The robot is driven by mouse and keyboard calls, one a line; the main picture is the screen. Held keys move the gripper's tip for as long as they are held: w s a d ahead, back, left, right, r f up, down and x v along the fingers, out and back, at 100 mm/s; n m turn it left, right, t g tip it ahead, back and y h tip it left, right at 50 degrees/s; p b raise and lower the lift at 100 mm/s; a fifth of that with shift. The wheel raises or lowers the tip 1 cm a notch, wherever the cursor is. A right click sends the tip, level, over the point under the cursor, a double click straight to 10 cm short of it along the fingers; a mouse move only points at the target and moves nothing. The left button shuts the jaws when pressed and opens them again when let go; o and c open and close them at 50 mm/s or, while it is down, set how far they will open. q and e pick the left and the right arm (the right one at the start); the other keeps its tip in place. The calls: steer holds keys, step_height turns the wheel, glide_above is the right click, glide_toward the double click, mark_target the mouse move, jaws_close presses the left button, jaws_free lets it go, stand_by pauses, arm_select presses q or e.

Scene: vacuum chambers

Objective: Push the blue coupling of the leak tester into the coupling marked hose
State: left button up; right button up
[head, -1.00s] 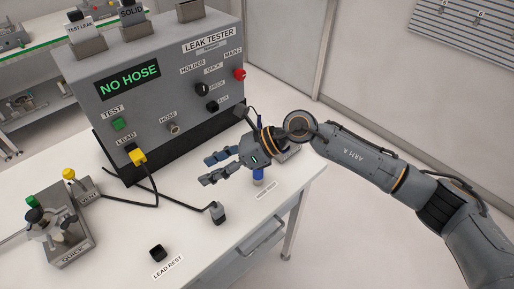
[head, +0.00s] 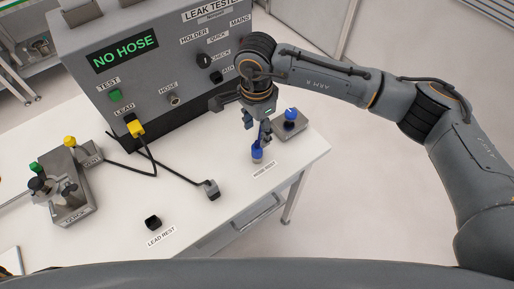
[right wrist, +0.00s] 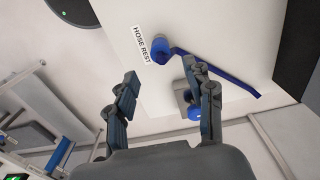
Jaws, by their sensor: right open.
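The blue coupling (head: 257,154) stands on the table at the label HOSE REST, and its blue hose (right wrist: 222,76) runs off to the right in the right wrist view. My right gripper (head: 252,126) points down just above the coupling, open and empty. In the right wrist view its fingers (right wrist: 161,75) are spread, with the coupling (right wrist: 160,48) showing beyond the gap between the tips. The coupling marked HOSE (head: 174,99) is a small metal port on the front of the grey leak tester (head: 150,75). The tester's screen reads NO HOSE. My left gripper is out of view.
A grey block with a blue knob (head: 291,115) stands right of the coupling. A yellow plug (head: 136,128) with a black cable sits at LEAD, left of the HOSE port. A valve fixture (head: 62,190) is at the left. The table front is mostly clear.

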mark_target(257, 146)
steer(key=shift+f, duration=0.75)
step_height(257, 146, down, 3)
steer(key=shift+f+b, duration=0.15)
steer(key=shift+b, duration=0.65)
step_height(257, 146, down, 4)
steer(key=b, duration=0.3)
steer(key=shift+r+b, duration=0.25)
steer(key=shift+b, duration=0.05)
steer(key=shift+f+b, duration=0.4)
steer(key=shift+b, duration=0.1)
steer(key=shift+b, duration=0.45)
steer(key=shift+b, duration=0.45)
